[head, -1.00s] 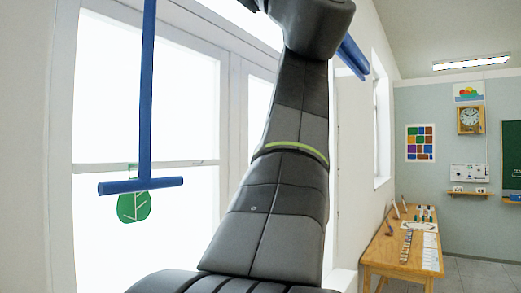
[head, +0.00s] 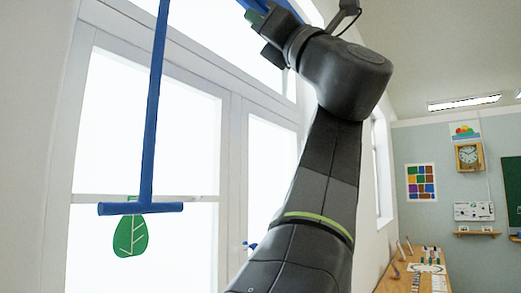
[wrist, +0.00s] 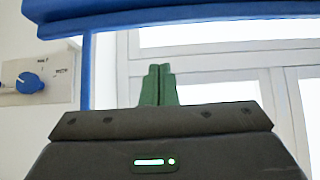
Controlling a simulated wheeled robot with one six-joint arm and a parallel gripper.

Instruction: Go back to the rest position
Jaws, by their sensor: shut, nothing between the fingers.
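My gripper (wrist: 158,85) shows its two green fingers pressed together in the wrist view, with nothing between them. In the head view my gripper is partly seen at the top edge, beside blue bars, and its fingertips are hard to make out. My dark grey arm rises in front of the window, bent at the top. The rest position itself is not marked in either view.
A blue T-shaped pole (head: 155,110) hangs left of my arm, before the window (head: 140,125) with a green leaf picture (head: 130,238). A blue bar (wrist: 180,18) crosses above my fingers. A wall dial (wrist: 30,83) is left. A wooden table (head: 392,282) stands right.

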